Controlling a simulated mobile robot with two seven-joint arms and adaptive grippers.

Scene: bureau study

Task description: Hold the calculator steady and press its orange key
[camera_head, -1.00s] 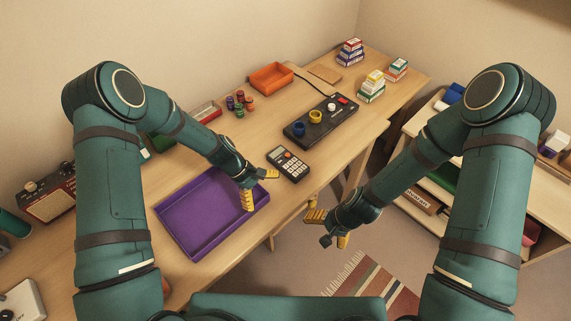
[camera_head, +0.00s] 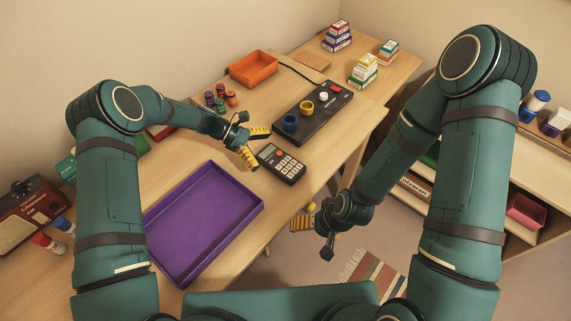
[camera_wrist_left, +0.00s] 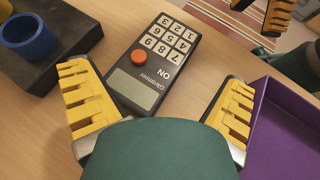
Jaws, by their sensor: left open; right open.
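The dark calculator (camera_head: 281,164) lies flat on the wooden desk between the purple tray and the black panel. In the left wrist view the calculator (camera_wrist_left: 158,60) shows its orange key (camera_wrist_left: 139,56), its display and its white number keys. My left gripper (camera_head: 257,145) is open at the calculator's far left end. In the left wrist view its yellow fingers (camera_wrist_left: 160,112) are spread to either side of the display end, with a gap on both sides. My right gripper (camera_head: 307,218) is open and empty, off the desk's front edge, away from the calculator.
The purple tray (camera_head: 160,272) lies left of the calculator. The black panel (camera_head: 296,135) with blue and yellow rings stands close behind it. An orange bin (camera_head: 254,84), small spools (camera_head: 221,104) and stacked boxes (camera_head: 363,70) are farther back.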

